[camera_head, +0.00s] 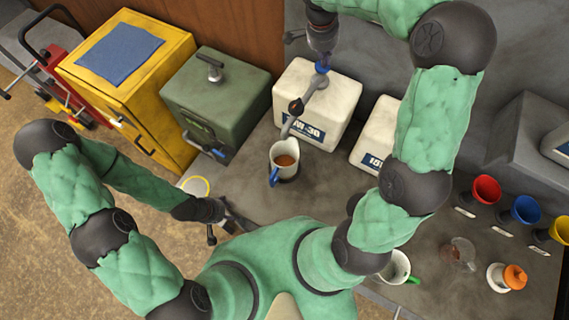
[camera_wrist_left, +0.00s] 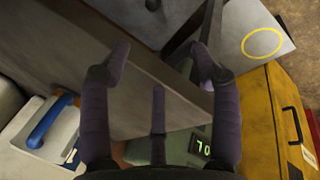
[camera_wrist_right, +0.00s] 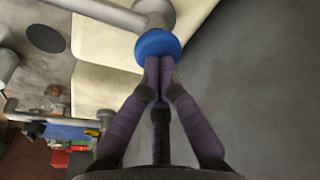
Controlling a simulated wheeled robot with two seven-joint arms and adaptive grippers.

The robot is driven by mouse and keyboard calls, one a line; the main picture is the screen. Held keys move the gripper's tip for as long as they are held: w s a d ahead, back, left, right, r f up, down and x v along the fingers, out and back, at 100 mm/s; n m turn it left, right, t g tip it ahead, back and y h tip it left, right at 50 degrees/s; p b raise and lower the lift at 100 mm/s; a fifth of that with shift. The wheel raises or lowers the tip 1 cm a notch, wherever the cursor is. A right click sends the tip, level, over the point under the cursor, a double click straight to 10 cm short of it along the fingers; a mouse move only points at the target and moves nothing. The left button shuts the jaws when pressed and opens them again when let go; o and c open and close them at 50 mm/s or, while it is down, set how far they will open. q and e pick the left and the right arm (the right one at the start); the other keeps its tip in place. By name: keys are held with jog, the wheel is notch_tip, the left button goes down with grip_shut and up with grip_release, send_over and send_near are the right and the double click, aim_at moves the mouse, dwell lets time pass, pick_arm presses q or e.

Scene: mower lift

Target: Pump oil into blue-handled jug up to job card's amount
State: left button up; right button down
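The white jug with the blue handle (camera_head: 275,176) stands upright on the bench under the pump spout, with brown oil (camera_head: 285,160) inside. The pump (camera_head: 310,92) rises from the white oil can labelled 30 (camera_head: 318,108). My right gripper (camera_head: 321,58) is above the pump's blue knob (camera_head: 321,68). In the right wrist view its fingers (camera_wrist_right: 158,68) are together, with the tips at the blue knob (camera_wrist_right: 158,45); contact is unclear. My left gripper (camera_head: 228,220) is open and empty near the bench's front edge; its spread fingers (camera_wrist_left: 160,62) show. I cannot identify a job card.
A green box (camera_head: 215,100) and yellow cabinet (camera_head: 130,75) stand left. A second white can (camera_head: 376,138), a green-handled jug (camera_head: 397,268), a clear cup (camera_head: 460,252) and coloured cups (camera_head: 486,190) are right.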

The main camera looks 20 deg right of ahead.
jog(key=shift+f, duration=0.25)
jog(key=shift+r, duration=0.15)
jog(key=shift+w+a+r+p, duration=0.15)
jog(key=shift+r+p, duration=0.2)
jog(key=shift+r, duration=0.3)
jog(key=shift+s+a+r+p, duration=0.1)
jog(key=shift+r+p, duration=0.2)
jog(key=shift+r, duration=0.35)
jog(key=shift+d+r+p, duration=0.1)
jog(key=shift+r+p, duration=1.05)
jog(key=shift+r, duration=0.95)
jog(key=shift+f, duration=0.25)
